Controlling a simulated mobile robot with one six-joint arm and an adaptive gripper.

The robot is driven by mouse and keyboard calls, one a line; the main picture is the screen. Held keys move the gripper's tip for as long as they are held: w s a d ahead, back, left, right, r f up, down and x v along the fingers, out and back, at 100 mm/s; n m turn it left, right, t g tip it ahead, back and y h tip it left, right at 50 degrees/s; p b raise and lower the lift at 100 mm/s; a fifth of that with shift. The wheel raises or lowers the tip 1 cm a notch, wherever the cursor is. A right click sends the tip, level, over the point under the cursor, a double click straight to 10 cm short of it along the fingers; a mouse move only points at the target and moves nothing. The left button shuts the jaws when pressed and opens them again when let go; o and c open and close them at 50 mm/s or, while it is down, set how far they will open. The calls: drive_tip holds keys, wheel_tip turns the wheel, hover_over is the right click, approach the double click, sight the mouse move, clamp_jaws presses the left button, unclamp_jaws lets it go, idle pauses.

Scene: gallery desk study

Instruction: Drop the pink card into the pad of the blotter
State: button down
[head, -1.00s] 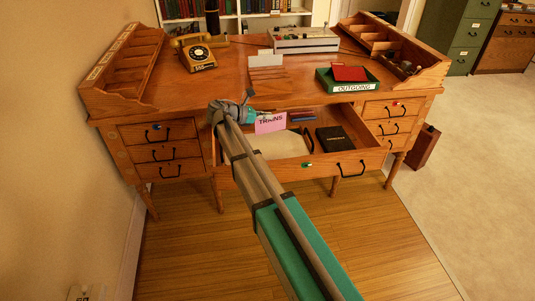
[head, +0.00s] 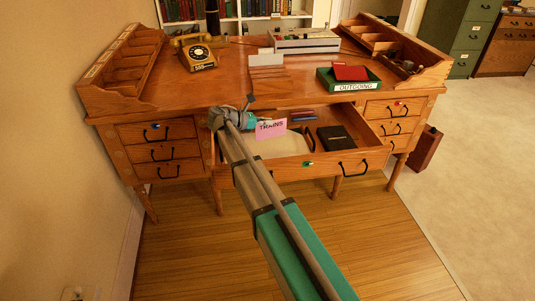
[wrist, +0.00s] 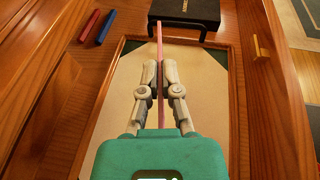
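The pink card (head: 270,129), lettered "TRAINS", is held upright by my gripper (head: 248,121) above the open middle drawer. In the wrist view, my gripper (wrist: 160,92) is shut on the card (wrist: 160,45), which shows edge-on as a thin pink strip between the fingers. The blotter (wrist: 118,100) lies flat in the drawer below, a pale pad in a darker frame. In the head view the blotter (head: 283,147) is partly hidden by the card and my arm. The card is over the pad; I cannot tell the exact gap.
A black book (head: 335,139) lies in the drawer beside the blotter. Red (wrist: 88,25) and blue (wrist: 106,27) sticks lie on the drawer floor. The drawer walls (wrist: 283,100) surround the blotter. On the desk stand a telephone (head: 198,58) and a green OUTGOING tray (head: 347,84).

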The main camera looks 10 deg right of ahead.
drive_tip(key=shift+f+b, duration=1.05)
drive_tip(key=shift+f, duration=0.3)
drive_tip(key=c, duration=0.7)
unclamp_jaws()
drive_tip(key=shift+r, duration=0.15)
